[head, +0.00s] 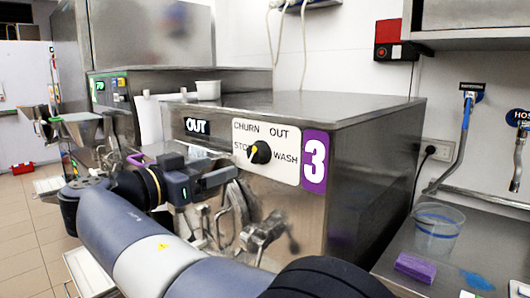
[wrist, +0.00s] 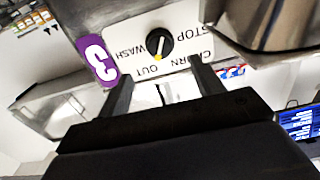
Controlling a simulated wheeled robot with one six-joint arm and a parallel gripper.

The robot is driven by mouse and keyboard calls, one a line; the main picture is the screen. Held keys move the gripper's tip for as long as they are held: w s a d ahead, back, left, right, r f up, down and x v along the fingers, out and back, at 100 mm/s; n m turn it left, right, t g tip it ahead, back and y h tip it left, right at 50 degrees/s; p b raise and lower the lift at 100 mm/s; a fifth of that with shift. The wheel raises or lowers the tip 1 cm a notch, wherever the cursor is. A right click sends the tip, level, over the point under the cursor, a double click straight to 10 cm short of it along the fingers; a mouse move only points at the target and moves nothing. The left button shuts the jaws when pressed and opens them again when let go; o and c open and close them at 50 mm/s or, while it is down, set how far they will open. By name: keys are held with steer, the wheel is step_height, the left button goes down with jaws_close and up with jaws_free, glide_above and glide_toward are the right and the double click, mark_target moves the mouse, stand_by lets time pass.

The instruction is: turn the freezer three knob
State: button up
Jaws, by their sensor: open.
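The freezer three knob (head: 260,152) is a round black dial with a yellow pointer on a white plate marked CHURN, OUT, STOP and WASH, beside a purple "3" label (head: 314,161). In the wrist view the knob (wrist: 160,42) appears upside down. Its yellow mark faces the plate's upper edge, around OUT and CHURN; the exact setting is unclear. My gripper (head: 220,181) is in front of the freezer, to the left of and below the knob in the head view. In the wrist view its two fingers (wrist: 161,72) are spread and empty, short of the knob.
Freezer three (head: 365,180) is a steel box with a spout and latch (head: 262,236) low on its front, near my arm. A counter with a clear tub (head: 437,230) and purple sponge (head: 415,267) stands at right. Another freezer (head: 112,90) stands at left, beside open tiled floor.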

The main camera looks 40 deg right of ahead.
mark_target(253, 156)
steer(key=d, duration=0.3)
steer(key=d+p, duration=0.1)
steer(key=d, duration=0.3)
steer(key=d+p, duration=0.1)
steer(key=d, duration=0.2)
steer(key=shift+w+d, duration=0.25)
steer(key=shift+w, duration=0.1)
steer(key=c, duration=1)
steer(key=shift+o, duration=0.2)
